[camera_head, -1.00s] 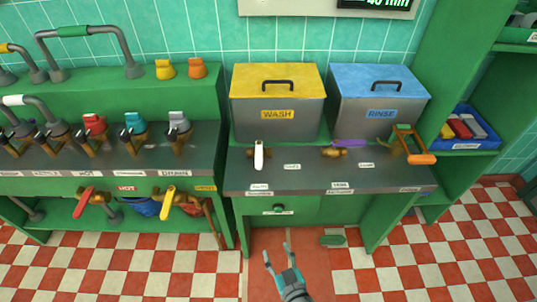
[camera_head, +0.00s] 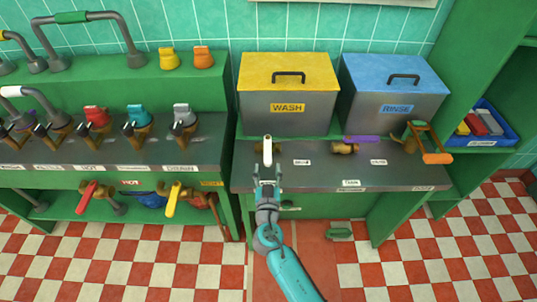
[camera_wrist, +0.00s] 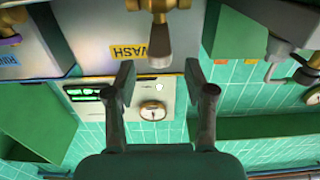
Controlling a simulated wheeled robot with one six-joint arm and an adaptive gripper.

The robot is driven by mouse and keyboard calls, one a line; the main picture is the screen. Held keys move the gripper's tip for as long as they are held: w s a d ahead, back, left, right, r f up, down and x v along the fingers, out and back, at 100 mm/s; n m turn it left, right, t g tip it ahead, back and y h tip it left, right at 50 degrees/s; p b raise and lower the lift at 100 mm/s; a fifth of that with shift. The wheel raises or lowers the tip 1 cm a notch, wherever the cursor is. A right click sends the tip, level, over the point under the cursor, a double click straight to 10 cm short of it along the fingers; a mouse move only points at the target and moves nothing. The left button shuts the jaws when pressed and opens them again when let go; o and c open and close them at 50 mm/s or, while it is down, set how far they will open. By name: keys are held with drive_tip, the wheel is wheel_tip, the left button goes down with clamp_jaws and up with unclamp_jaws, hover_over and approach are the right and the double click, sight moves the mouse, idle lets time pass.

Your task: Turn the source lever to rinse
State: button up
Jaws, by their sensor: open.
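A white-handled lever (camera_head: 267,150) on a brass valve stands on the dark counter in front of the yellow-lidded WASH tank (camera_head: 287,115). Its handle points toward me. The blue-lidded RINSE tank (camera_head: 391,112) stands to its right. My gripper (camera_head: 266,183) is open and empty, just in front of the white handle. In the wrist view, which looks upside down, the handle (camera_wrist: 160,45) lies between the lines of my gripper's fingers (camera_wrist: 160,80), beyond their tips and apart from them. Labels beside the lever are too small to read.
A purple-handled valve (camera_head: 360,140) is to the right on the same counter (camera_head: 320,180). An orange-handled crank (camera_head: 437,158) is at the counter's right end. Several taps stand on the green bench to the left, with a yellow lever (camera_head: 172,199) at its front.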

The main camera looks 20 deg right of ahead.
sight(268, 155)
drive_tip(key=x, duration=0.6)
drive_tip(key=shift+w, duration=0.25)
clamp_jaws()
